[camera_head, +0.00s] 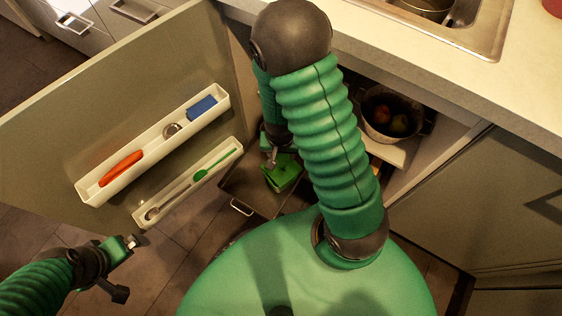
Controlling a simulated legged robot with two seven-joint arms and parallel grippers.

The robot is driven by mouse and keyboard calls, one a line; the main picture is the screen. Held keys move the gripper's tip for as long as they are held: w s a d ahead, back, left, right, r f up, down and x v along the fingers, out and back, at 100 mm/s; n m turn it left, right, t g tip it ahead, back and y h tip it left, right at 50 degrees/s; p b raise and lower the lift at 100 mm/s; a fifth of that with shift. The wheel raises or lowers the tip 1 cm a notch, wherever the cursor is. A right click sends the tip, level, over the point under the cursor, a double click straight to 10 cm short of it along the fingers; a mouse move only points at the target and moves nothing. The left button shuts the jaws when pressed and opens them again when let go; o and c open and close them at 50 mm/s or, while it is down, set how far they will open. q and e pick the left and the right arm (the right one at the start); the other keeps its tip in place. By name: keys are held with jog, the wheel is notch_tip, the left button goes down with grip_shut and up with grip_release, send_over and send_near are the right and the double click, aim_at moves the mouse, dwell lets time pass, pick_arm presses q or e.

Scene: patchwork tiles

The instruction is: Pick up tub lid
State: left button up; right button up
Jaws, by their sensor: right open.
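A green object (283,174), perhaps the tub lid, lies in the dark drawer inside the open cabinet, partly hidden by my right arm. My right gripper (273,157) is open and points down just above and beside this green object; whether it touches is too small to tell. My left gripper (127,262) is low at the left, in front of the open door and far from the green object. Its fingers do not show clearly enough to tell their state.
The open cabinet door (150,85) carries two white racks (88,190) holding an orange item, a blue sponge and utensils. The counter edge (450,85) and sink overhang the cabinet. Tiled floor (185,265) is clear below.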

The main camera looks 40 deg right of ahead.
jog(key=f+b, duration=0.1)
jog(key=f, duration=0.1)
jog(key=f+b, duration=0.1)
jog(key=f, duration=0.1)
jog(key=f+b, duration=0.1)
jog(key=f, duration=0.1)
jog(key=shift+w+d+f, duration=0.2)
jog(key=shift+w+f, duration=0.1)
jog(key=shift+w, duration=0.05)
jog(key=f+b, duration=0.4)
jog(key=f, duration=0.1)
jog(key=shift+w+d+b, duration=0.2)
jog(key=shift+d+b, duration=0.15)
jog(key=shift+d, duration=0.05)
pick_arm(q)
jog(key=s+x, duration=0.2)
jog(key=x, duration=0.6)
jog(key=shift+w+f, duration=0.15)
jog(key=shift+f, duration=0.45)
pick_arm(e)
jog(key=shift+r, duration=0.15)
pick_arm(q)
jog(key=shift+a, duration=0.1)
pick_arm(e)
jog(key=shift+c, duration=0.5)
grip_shut()
